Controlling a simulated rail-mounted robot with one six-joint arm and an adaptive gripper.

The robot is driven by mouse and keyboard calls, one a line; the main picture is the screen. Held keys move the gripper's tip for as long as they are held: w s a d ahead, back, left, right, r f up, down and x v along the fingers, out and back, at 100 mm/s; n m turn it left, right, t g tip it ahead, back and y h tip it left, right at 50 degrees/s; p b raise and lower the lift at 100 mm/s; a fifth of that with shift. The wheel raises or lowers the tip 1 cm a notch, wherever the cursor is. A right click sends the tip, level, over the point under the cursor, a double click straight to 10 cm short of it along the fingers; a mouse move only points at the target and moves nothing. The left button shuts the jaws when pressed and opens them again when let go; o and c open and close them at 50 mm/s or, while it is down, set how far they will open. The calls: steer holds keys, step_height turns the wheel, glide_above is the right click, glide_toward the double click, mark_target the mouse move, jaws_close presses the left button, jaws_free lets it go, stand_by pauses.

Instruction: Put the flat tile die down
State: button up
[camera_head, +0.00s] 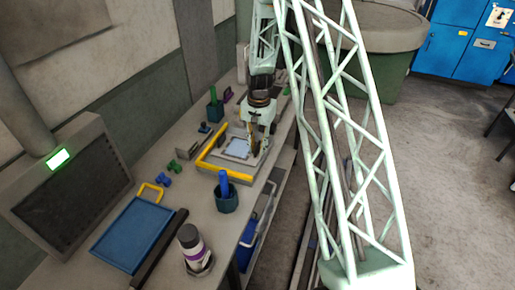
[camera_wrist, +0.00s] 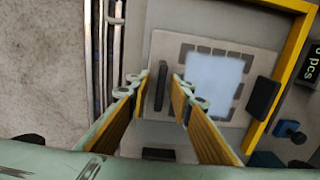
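My gripper (camera_wrist: 164,80) points down over the yellow-framed work area, also seen in the head view (camera_head: 255,146). Its two fingers with yellow pads stand apart. A thin dark bar (camera_wrist: 161,88) shows between the fingertips, with a small gap visible on each side; it may be the flat tile die, but I cannot be sure. It appears to be on or just above the pale plate (camera_wrist: 168,42). The plate carries a light-blue panel (camera_wrist: 215,82) ringed by dark rectangular marks. A thicker dark block (camera_wrist: 263,98) lies to the right of the panel.
A yellow frame (camera_head: 207,158) borders the work area. A cup with a blue item (camera_head: 226,203) stands near it. A blue tray (camera_head: 130,235), a white bottle (camera_head: 190,240) and small blue and green pieces (camera_head: 173,168) are on the bench. The bench edge drops off at right.

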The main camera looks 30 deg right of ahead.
step_height(320, 180, up, 12)
stand_by(0.9)
steer(key=shift+s+d, duration=0.1)
steer(key=shift+r, duration=0.1)
stand_by(0.4)
steer(key=s+a+r+n+t, duration=0.1)
steer(key=s+a+r+n, duration=0.1)
steer(key=s+a+r, duration=0.55)
steer(key=s+a+r+n, duration=0.15)
steer(key=s+r, duration=0.35)
steer(key=r, duration=0.5)
steer(key=s+a+r+n+t, duration=0.1)
steer(key=s+a+r+n, duration=0.1)
steer(key=s+a+r, duration=0.55)
steer(key=s+a+r+n, duration=0.1)
steer(key=s+r, duration=0.1)
steer(key=s, duration=0.7)
steer(key=s+a+r+n+t, duration=0.1)
steer(key=s+a+r+n, duration=0.1)
steer(key=s, duration=0.7)
steer(key=s+a+r+n, duration=0.1)
steer(key=s+r, duration=0.3)
steer(key=s, duration=0.4)
steer(key=shift+s+a+t, duration=0.3)
steer(key=shift+s+a, duration=0.1)
steer(key=shift+a, duration=0.2)
